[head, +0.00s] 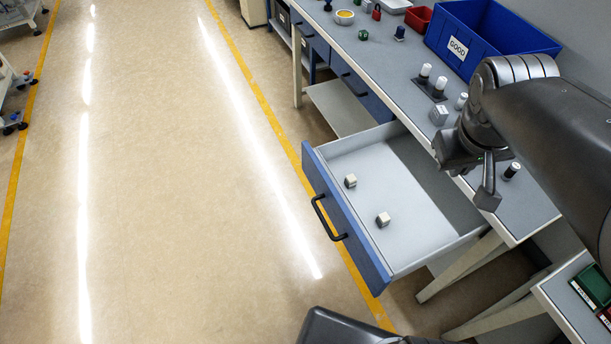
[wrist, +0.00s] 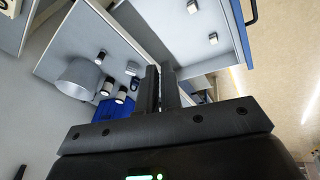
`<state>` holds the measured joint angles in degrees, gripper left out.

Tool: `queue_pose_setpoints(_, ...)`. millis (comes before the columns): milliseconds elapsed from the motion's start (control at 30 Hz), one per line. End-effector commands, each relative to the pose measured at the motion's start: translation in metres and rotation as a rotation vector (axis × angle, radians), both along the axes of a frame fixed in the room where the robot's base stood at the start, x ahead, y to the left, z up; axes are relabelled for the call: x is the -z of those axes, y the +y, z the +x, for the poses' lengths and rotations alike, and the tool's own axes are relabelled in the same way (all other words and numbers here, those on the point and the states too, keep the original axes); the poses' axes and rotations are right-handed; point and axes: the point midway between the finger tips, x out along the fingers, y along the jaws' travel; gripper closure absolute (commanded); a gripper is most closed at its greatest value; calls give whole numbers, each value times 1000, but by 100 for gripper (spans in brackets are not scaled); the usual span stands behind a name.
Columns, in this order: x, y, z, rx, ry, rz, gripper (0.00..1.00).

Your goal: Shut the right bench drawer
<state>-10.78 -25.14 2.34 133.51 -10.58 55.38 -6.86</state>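The right bench drawer (head: 395,235) is pulled far out from under the grey bench top. It has a blue front with a black handle (head: 328,218) facing the aisle. Two small pale cubes, (head: 350,181) and (head: 383,219), lie inside it. In the wrist view the drawer (wrist: 180,35) shows at the upper right, its blue front and part of the handle at the edge. My gripper (head: 488,197) hangs over the bench's front edge, behind and to the right of the drawer front, apart from the handle. Its fingers (wrist: 161,70) look closed together with nothing between them.
The bench top (head: 395,85) holds a blue GOOD bin (head: 485,38), several small cylinders and a grey block (head: 439,115). Another blue-fronted drawer (head: 362,90) sits shut farther left. The aisle floor (head: 180,180) before the drawer is clear.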

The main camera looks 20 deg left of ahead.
Motion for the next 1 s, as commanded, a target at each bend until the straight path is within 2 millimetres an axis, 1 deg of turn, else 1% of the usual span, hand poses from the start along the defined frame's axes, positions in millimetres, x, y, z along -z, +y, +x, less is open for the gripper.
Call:
queue_pose_setpoints(33, 4, 11, 11, -61, 30, -38, 99)
queue_pose_setpoints(167, 14, 37, 36, -211, 91, -139, 100)
queue_pose_setpoints(200, 18, 46, 44, -258, 110, -169, 100)
queue_pose_setpoints(267, 24, 60, 54, -328, 136, -216, 100)
queue_pose_setpoints(367, 37, 85, 71, -448, 177, -294, 100)
queue_pose_setpoints(467, 51, 113, 86, -566, 216, -370, 100)
queue_pose_setpoints(500, 58, 125, 91, -613, 231, -400, 100)
queue_pose_setpoints(567, 69, 144, 98, -684, 253, -447, 100)
queue_pose_setpoints(767, 110, 209, 113, -922, 316, -602, 100)
queue_pose_setpoints(800, 120, 223, 115, -968, 328, -632, 100)
queue_pose_setpoints(867, 135, 243, 116, -1039, 345, -680, 100)
queue_pose_setpoints(1000, 173, 292, 113, -1200, 380, -789, 100)
